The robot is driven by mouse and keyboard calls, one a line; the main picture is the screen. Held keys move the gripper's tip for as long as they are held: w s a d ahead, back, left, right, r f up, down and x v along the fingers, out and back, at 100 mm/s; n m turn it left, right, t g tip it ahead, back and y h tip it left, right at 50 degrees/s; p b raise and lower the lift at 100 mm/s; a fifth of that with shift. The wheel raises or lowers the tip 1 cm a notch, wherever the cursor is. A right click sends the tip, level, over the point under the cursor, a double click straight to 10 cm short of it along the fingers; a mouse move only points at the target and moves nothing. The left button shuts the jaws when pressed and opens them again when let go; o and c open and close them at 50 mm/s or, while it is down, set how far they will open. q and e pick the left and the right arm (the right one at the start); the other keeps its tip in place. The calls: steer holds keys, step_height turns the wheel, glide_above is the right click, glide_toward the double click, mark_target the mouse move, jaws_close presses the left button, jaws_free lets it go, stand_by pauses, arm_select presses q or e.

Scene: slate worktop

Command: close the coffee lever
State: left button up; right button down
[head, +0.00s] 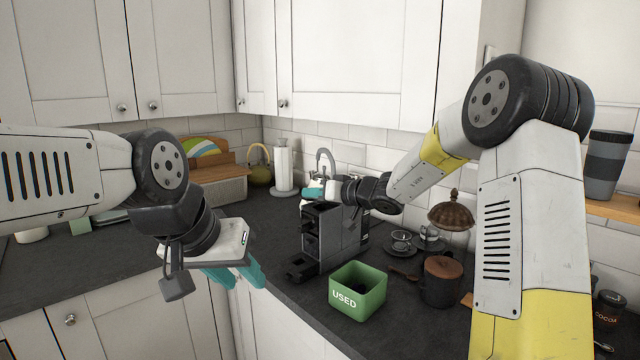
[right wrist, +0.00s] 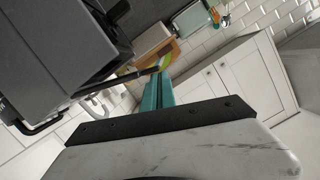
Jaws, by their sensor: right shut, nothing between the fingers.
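The dark coffee machine (head: 322,238) stands on the worktop in the middle of the head view; its dark body also fills the upper left of the right wrist view (right wrist: 60,45). A thin dark bar (right wrist: 110,84) runs beside that body and looks like the lever; its exact position is unclear. My right gripper (head: 314,190) is at the machine's top, partly hidden by its own wrist. Its teal fingers (right wrist: 157,92) are together and empty, close to the bar; contact cannot be told. My left gripper (head: 236,277) hangs over the worktop's front edge, left of the machine, its finger gap unclear.
A green box marked USED (head: 358,290) stands just right of the machine. A brown-lidded pot (head: 441,282), cups and a domed brown lid (head: 451,214) are further right. A paper towel roll (head: 283,165) and kettle (head: 260,168) stand behind.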

steer(key=shift+s+a+f, duration=0.15)
steer(key=shift+f, duration=0.45)
steer(key=shift+s+a+f, duration=0.15)
steer(key=shift+f, duration=0.5)
steer(key=shift+s+a+f, duration=0.15)
steer(key=shift+f, duration=0.45)
steer(key=shift+f, duration=0.2)
steer(key=s+d+r, duration=0.7)
steer(key=s+a+r+g, duration=0.2)
steer(key=s+g, duration=0.1)
steer(key=s, duration=0.7)
steer(key=s+d+f+m+h, duration=0.2)
steer(key=s+d+h, duration=0.2)
steer(key=s+d, duration=0.3)
steer(key=s+d+f+m+h, duration=0.3)
steer(key=s+d+h, duration=0.2)
steer(key=s, duration=0.9)
steer(key=shift+d+g+h, duration=0.3)
steer(key=shift+d, duration=0.85)
